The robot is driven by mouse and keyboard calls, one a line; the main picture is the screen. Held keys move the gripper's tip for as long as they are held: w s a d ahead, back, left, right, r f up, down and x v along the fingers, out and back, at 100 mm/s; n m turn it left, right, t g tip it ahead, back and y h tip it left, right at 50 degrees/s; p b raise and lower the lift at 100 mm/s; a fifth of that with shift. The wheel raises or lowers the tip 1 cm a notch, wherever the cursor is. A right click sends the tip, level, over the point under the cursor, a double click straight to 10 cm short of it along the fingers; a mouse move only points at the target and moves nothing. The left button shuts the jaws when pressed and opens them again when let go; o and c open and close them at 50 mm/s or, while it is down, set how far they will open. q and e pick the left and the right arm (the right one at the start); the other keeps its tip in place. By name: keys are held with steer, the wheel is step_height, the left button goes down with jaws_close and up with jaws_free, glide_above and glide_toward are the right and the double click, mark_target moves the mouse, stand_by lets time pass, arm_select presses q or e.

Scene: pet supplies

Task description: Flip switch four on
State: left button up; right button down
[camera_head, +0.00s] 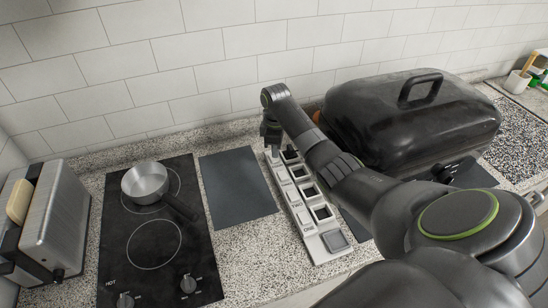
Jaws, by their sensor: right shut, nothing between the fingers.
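A long pale switch panel (328,252) lies on the counter, running from front to back. It carries a row of white switches with dark square windows beside them. The labels ONE and TWO seem to show near its front end; the labels further back are too small to read. My right arm reaches in from the right, across the panel's right side. My right gripper (271,146) points down at the far end of the panel, shut and empty. Whether it touches a switch there cannot be told, and the gripper and arm partly hide that end. My left gripper is not in view.
A black roaster with a lid handle (412,120) stands right of the panel, behind my arm. A dark mat (236,184) lies left of it. Further left are a cooktop (157,270) with a metal pan (146,180) and a toaster (52,222). A tiled wall closes the back.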

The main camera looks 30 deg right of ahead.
mark_target(275, 160)
steer(key=shift+f+b, duration=0.45)
steer(key=shift+f, duration=0.45)
stand_by(0.7)
steer(key=shift+s+f, duration=0.1)
steer(key=shift+f, duration=0.1)
steer(key=shift+a, duration=0.1)
step_height(275, 160, up, 2)
steer(key=shift+p, duration=1.15)
step_height(275, 160, up, 5)
steer(key=p, duration=0.5)
steer(key=shift+f, duration=0.1)
